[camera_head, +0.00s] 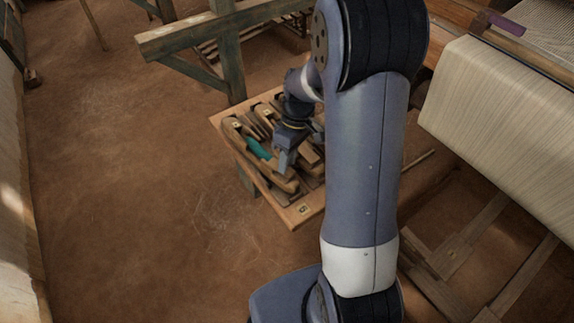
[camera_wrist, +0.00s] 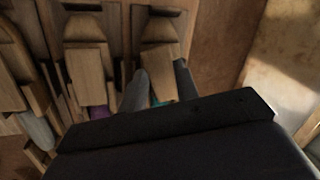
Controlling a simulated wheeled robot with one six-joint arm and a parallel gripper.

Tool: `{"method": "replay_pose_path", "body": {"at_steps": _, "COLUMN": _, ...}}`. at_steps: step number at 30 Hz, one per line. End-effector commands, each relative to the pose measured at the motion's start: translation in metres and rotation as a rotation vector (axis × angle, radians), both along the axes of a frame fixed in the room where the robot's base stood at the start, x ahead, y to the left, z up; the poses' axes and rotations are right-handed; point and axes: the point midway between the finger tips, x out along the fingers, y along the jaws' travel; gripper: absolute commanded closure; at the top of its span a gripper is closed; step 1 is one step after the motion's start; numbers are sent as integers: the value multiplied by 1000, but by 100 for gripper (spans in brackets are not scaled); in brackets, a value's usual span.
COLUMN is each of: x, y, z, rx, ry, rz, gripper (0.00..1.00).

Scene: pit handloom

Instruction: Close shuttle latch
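Several wooden shuttles lie side by side on a small wooden table (camera_head: 302,217). One holds a teal bobbin (camera_head: 258,148); teal also shows between my fingers in the wrist view (camera_wrist: 161,103). My gripper body hides the near end.
Neighbouring shuttles with similar blocks (camera_wrist: 88,62) stand close on the left in the wrist view, one with a purple bobbin (camera_wrist: 98,112). A wooden loom post (camera_head: 228,60) rises behind the table. Pale cloth (camera_head: 505,110) hangs at right. The earthen floor (camera_head: 130,170) at left is clear.

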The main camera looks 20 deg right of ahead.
Motion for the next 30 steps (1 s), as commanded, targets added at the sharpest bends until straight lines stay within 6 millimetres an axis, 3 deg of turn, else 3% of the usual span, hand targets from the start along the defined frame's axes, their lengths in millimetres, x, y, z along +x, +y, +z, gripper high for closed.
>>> {"method": "replay_pose_path", "body": {"at_steps": 6, "x": -4, "y": 4, "z": -20, "rx": 0, "ry": 0, "rz": 0, "gripper": 71}}
{"method": "replay_pose_path", "body": {"at_steps": 15, "x": -4, "y": 5, "z": -22, "rx": -1, "ry": -1, "rz": 0, "gripper": 71}}
{"method": "replay_pose_path", "body": {"at_steps": 26, "x": -4, "y": 5, "z": -21, "rx": 0, "ry": -1, "rz": 0, "gripper": 99}}
{"method": "replay_pose_path", "body": {"at_steps": 30, "x": -4, "y": 5, "z": -21, "rx": 0, "ry": -1, "rz": 0, "gripper": 100}}
